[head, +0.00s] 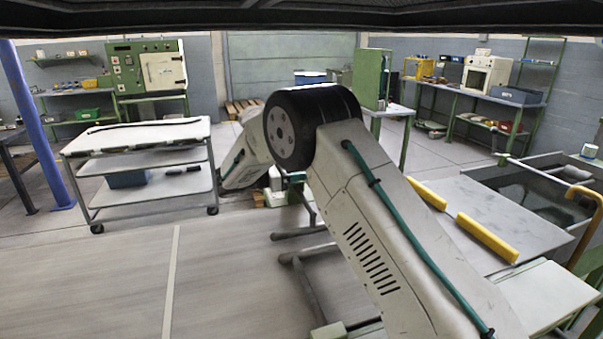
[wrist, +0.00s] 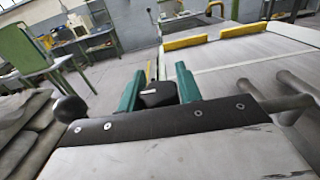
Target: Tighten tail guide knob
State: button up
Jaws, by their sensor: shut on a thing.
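In the wrist view, a black knob (wrist: 158,94) sits between the two teal fingers of my gripper (wrist: 159,88). The fingers are shut on it, one on its left side and one on its right. The knob's lower part and whatever it is mounted on are hidden behind the dark bar in front. In the head view, my own arm covers the middle, and neither the gripper nor the knob can be made out there.
A round black ball (wrist: 70,108) stands left of the fingers. Grey rounded bars (wrist: 290,92) lie to the right. Yellow blocks (head: 487,238) lie on a grey table (head: 480,205) at the right. A white trolley (head: 140,137) stands at the left; the floor before it is clear.

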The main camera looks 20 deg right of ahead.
jog(key=o, duration=1)
jog(key=shift+a, duration=0.15)
jog(key=a, duration=0.7)
jog(key=shift+a, duration=0.35)
